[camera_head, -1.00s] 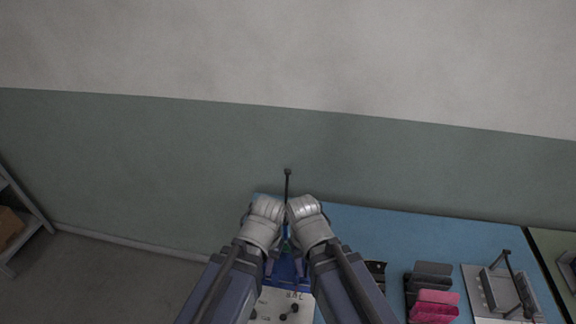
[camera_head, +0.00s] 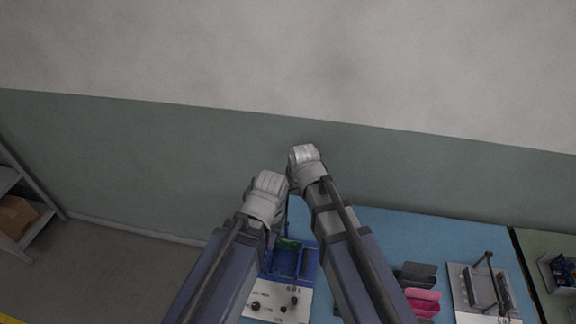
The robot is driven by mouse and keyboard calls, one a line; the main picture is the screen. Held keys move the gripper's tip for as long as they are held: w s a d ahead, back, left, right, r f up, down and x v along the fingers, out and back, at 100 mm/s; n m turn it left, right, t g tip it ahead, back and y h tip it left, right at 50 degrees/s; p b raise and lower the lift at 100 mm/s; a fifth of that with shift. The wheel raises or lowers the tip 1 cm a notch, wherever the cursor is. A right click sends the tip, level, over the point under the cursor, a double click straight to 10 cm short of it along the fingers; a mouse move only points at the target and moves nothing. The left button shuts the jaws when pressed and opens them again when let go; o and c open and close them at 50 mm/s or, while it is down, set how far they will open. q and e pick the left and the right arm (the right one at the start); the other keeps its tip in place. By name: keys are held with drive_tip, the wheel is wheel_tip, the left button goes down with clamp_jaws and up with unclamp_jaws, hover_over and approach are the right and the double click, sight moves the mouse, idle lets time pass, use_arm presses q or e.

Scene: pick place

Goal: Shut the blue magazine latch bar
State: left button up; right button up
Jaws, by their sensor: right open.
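The blue magazine (camera_head: 309,264) stands on the blue table top, behind a white panel with dark knobs. Part of a green board shows in it. Its latch bar is largely hidden by my arms, and I cannot tell its angle. My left gripper (camera_head: 268,186) is above the magazine's far left side, with its fingers hidden by the wrist. My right gripper (camera_head: 304,157) is farther back and higher, against the wall in the picture. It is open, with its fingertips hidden. I see no object held in either.
A white control panel (camera_head: 268,299) is in front of the magazine. Pink and dark holders (camera_head: 420,296) and a grey fixture with a dark lever (camera_head: 484,290) stand to the right. The blue table (camera_head: 420,235) has free room behind them. A shelf stands far left.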

use_arm(q)
drive_tip(key=r, duration=0.1)
drive_tip(key=r+p, duration=0.1)
drive_tip(key=r, duration=0.1)
drive_tip(key=shift+w+d+p, duration=0.1)
drive_tip(key=shift+w+p, duration=0.1)
drive_tip(key=shift+p, duration=0.1)
use_arm(e)
drive_tip(key=w+r+t, duration=0.1)
drive_tip(key=w+r, duration=0.3)
drive_tip(key=shift+w+a+y, duration=0.3)
drive_tip(key=shift+w+a, duration=0.05)
drive_tip(key=shift+f, duration=0.15)
use_arm(q)
wheel_tip(320, 180, down, 7)
drive_tip(key=b, duration=0.7)
use_arm(e)
drive_tip(key=x, duration=0.7)
drive_tip(key=shift+f, duration=0.3)
drive_tip(key=shift+w, duration=0.1)
clamp_jaws()
